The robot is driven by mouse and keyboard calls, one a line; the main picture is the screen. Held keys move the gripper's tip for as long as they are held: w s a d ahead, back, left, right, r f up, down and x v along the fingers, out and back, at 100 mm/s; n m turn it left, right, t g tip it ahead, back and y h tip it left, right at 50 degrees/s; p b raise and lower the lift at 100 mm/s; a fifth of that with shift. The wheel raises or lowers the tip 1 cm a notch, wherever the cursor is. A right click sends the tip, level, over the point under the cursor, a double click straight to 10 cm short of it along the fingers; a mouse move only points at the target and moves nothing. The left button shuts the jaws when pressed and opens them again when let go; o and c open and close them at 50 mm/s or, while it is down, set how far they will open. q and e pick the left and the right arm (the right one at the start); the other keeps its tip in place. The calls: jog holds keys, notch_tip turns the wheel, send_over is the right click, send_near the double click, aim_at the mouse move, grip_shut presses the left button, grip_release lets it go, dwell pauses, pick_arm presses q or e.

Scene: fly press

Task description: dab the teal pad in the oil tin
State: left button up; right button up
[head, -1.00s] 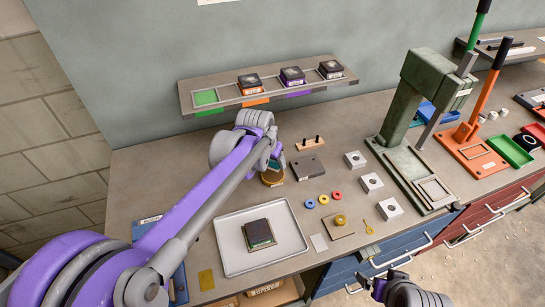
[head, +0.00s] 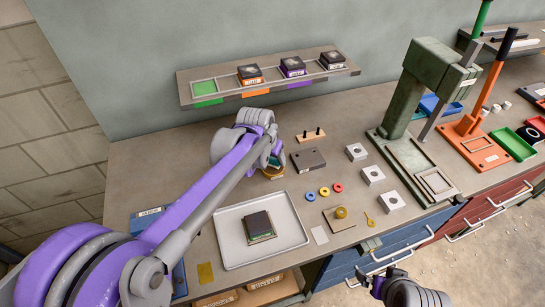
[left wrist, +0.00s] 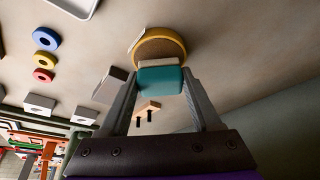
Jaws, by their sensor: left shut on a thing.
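The teal pad (left wrist: 162,80) is between the fingertips of my left gripper (left wrist: 160,92), which is shut on it. The oil tin (left wrist: 160,47), round with a yellow rim, is just beyond the pad in the left wrist view. The pad overlaps the tin's near edge there; I cannot tell if they touch. In the head view the left gripper (head: 271,150) is at the tin (head: 272,174) and partly hides it, with a bit of teal (head: 275,162) showing. My right gripper (head: 378,278) is open and empty at the lower right, beyond the bench's front edge.
A pale tray (head: 228,247) with a dark block (head: 257,225) lies in front of the tin. A dark grey block (head: 307,160) and a two-peg wooden stand (head: 311,136) are right of the tin. Coloured rings and pale blocks lie farther right, before the green press (head: 405,100).

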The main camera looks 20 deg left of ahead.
pick_arm(q)
jog(key=shift+f+b, duration=0.3)
jog(key=shift+f, duration=0.3)
pick_arm(e)
jog(key=shift+s+f, duration=0.15)
jog(key=shift+f, duration=0.25)
dwell(0.8)
pick_arm(q)
jog(key=shift+r, duration=0.15)
pick_arm(e)
jog(key=shift+r, duration=0.15)
pick_arm(q)
jog(key=shift+r+p, duration=1.85)
jog(key=shift+r, duration=1.6)
pick_arm(e)
jog(key=r, duration=0.1)
jog(key=w+r, duration=0.1)
jog(key=r, duration=0.1)
jog(key=w+r, duration=0.1)
jog(key=r, duration=0.1)
jog(key=shift+w, duration=0.1)
pick_arm(q)
jog(key=shift+f, duration=0.1)
pick_arm(e)
jog(key=shift+f, duration=0.1)
